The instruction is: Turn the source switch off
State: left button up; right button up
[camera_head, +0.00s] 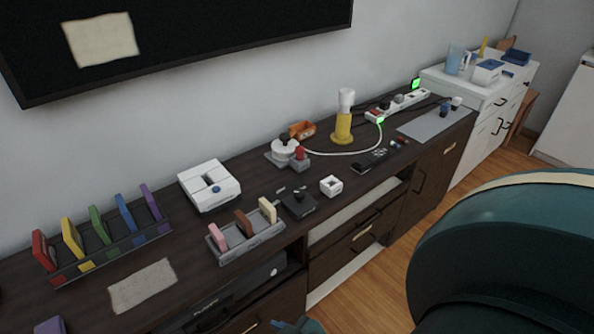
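No part is labelled as the source switch, and I cannot tell which one it is. A white power strip (398,104) lies near the wall on the dark cabinet, with a small red part (376,112) near its left end. A green light (380,121) glows by that end, where a white cable (345,153) meets the strip. Another green light (416,84) glows at the far end. A black box with a knob or lever (298,203) sits near the front edge. Neither of my grippers can be made out in this view.
A grey base with a white round part and a red knob (299,154) stands mid-cabinet. A yellow-white lamp-like object (343,120), white box (209,186), dark remote (370,160) and colored-block rack (110,240) share the top. A dark teal rounded seat (500,260) fills the right foreground.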

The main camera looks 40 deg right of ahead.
aim_at(299, 194)
jog(key=i+j+z, duration=0.1)
jog(key=z, duration=1.3)
jog(key=i+j, duration=0.05)
jog(key=j, duration=0.05)
